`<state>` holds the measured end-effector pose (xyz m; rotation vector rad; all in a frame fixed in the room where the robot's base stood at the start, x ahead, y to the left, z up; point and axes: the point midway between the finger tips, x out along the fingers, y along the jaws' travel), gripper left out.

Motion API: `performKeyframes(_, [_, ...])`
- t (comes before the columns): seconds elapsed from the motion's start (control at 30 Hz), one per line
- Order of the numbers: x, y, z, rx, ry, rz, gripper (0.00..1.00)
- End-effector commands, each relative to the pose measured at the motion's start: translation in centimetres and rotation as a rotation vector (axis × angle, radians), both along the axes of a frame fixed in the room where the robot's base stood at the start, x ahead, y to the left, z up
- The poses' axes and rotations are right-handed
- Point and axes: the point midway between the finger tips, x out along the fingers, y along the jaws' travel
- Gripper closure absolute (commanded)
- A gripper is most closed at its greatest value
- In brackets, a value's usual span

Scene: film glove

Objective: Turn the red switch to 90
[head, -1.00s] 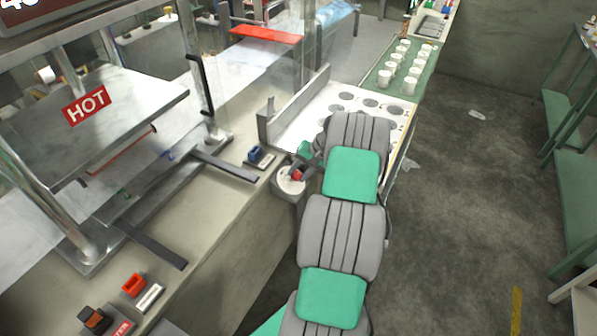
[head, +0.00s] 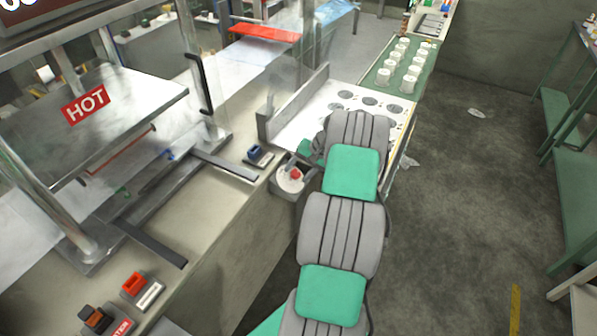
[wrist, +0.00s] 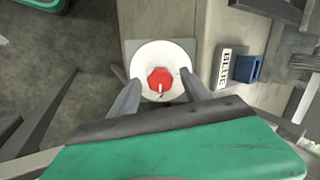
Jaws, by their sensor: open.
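The red switch (wrist: 160,80) is a red knob with a white pointer mark on its lower side in the wrist view. It sits in the middle of a round white dial (wrist: 145,56); the dial's markings are too small to read. In the head view the red switch (head: 296,174) shows at the counter's edge, partly hidden by my arm. My gripper (wrist: 158,78) is open, with one finger on each side of the knob over the dial. Gaps show between the fingers and the knob; whether the fingers reach its height I cannot tell.
A blue block (wrist: 247,68) and a "BLUE" label (wrist: 223,69) lie right of the dial in the wrist view. In the head view, a "HOT" press plate (head: 95,100) stands left and white cups (head: 410,80) stand at the back. Open floor lies right of my arm.

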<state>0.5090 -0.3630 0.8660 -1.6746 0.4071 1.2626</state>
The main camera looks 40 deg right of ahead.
Motion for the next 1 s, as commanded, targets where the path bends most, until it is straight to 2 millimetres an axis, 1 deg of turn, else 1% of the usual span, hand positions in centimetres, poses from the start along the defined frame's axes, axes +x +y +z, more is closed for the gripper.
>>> performKeyframes(0.13, [0.0, 0.0, 0.1, 0.000, 0.000, 0.001, 0.45])
performKeyframes(0.23, [-0.4, -0.3, 0.8, -0.001, -0.002, 0.000, 0.45])
performKeyframes(0.5, [-2.6, -1.9, 5.4, -0.003, -0.002, -0.002, 0.45])
performKeyframes(0.6, [-3.1, -2.1, 6.4, -0.001, -0.001, -0.001, 0.45])
performKeyframes(0.73, [-3.3, -2.1, 6.8, 0.000, 0.000, -0.001, 0.45])
performKeyframes(1.0, [-3.2, -2.1, 6.8, 0.000, 0.000, -0.001, 0.45])
